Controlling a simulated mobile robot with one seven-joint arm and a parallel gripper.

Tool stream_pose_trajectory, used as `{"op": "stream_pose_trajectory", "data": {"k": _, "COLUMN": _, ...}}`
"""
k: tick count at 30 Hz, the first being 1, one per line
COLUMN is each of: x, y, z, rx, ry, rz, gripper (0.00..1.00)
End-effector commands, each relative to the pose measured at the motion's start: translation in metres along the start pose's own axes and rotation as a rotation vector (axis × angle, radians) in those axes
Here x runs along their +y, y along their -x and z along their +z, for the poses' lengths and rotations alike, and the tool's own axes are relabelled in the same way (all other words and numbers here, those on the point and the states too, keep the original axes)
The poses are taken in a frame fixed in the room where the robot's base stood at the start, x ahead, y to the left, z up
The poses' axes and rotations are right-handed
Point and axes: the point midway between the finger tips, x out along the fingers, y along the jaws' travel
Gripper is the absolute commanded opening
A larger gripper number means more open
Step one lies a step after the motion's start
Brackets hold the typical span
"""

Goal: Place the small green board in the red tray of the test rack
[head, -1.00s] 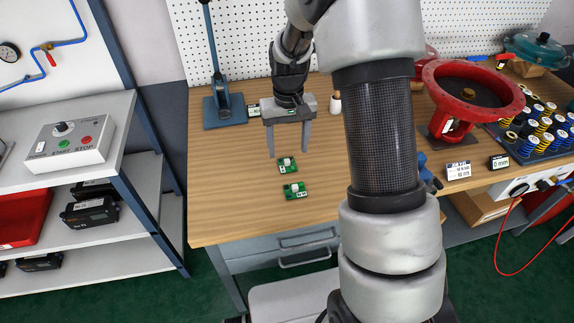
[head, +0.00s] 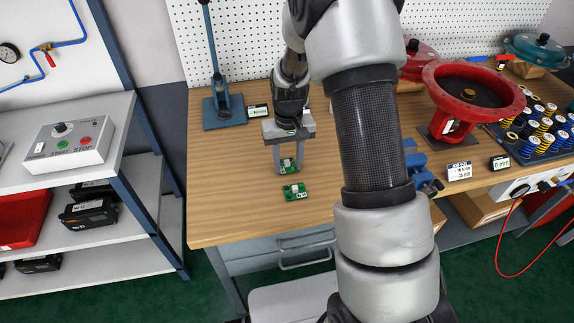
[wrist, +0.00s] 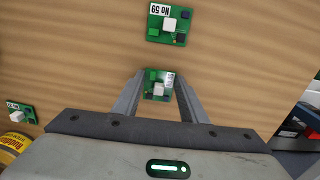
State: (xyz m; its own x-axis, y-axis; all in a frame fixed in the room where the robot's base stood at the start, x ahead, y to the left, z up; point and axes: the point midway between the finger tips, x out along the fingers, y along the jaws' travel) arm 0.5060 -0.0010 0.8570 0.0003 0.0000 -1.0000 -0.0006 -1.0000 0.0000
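The smaller-looking one (head: 287,164) is the farther one in the head view. My gripper (head: 288,172) points down over it with its fingers on either side. In the wrist view this board (wrist: 158,88) shows between the two open fingertips (wrist: 158,75); I cannot tell whether they touch it. The other board (head: 296,192), labelled No 59 in the wrist view (wrist: 168,23), lies nearer the bench's front edge. The red tray (head: 22,218) is on the middle shelf of the rack at left.
A control box (head: 70,146) stands on the rack's top. Black units (head: 88,213) sit beside the tray. A blue press (head: 222,105) stands at the bench's back left.

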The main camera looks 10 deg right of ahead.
Motion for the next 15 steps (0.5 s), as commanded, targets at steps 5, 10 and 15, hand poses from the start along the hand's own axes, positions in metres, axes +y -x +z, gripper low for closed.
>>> {"op": "stream_pose_trajectory", "data": {"k": 5, "x": 0.000, "y": 0.000, "z": 0.000, "rx": 0.000, "ry": 0.000, "rz": 0.000, "gripper": 0.13}}
{"op": "stream_pose_trajectory", "data": {"k": 10, "x": 0.000, "y": 0.004, "z": -0.001, "rx": 0.002, "ry": 0.000, "rz": 0.000, "gripper": 0.13}}
{"op": "stream_pose_trajectory", "data": {"k": 15, "x": 0.000, "y": 0.029, "z": -0.001, "rx": 0.005, "ry": 0.000, "rz": 0.000, "gripper": 0.13}}
